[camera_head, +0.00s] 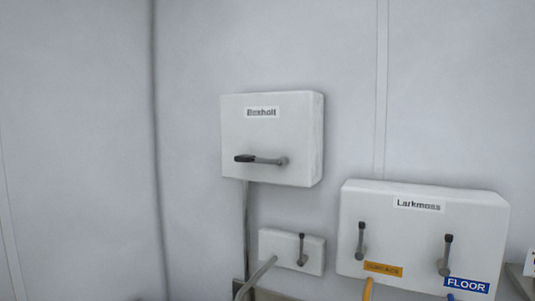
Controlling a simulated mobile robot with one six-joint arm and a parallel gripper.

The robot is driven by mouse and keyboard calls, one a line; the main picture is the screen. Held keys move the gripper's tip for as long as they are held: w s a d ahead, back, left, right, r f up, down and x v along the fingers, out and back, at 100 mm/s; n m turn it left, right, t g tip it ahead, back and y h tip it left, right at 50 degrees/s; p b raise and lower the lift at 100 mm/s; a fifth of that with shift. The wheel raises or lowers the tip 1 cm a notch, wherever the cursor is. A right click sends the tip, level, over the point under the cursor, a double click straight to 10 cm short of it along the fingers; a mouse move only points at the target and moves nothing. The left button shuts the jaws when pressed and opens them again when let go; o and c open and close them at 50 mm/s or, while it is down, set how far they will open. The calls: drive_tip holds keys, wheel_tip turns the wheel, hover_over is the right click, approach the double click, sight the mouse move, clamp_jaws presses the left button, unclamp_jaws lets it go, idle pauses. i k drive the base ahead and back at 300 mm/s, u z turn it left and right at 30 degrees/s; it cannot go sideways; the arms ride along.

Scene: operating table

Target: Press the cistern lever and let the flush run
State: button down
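A white box labelled "Boxholt" (271,138) is mounted on the wall near the middle of the head view. It has a grey lever (268,160) with a black tip that points left and lies about level. A pipe (246,215) runs down from under this box, so it looks like the cistern, though no label says so. My gripper is not in the head view.
A white box labelled "Larkmoss" (420,220) at the lower right has two upright levers and yellow and blue tags. A small box (278,246) with one upright lever and a grey hose sits lower middle. The wall at left is bare.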

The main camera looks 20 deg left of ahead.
sight(246, 158)
drive_tip(key=u, duration=0.2)
drive_tip(key=k, duration=0.4)
drive_tip(key=z, duration=1.55)
drive_tip(key=k, duration=1.55)
drive_tip(key=u, duration=1.75)
drive_tip(key=i, duration=1.6)
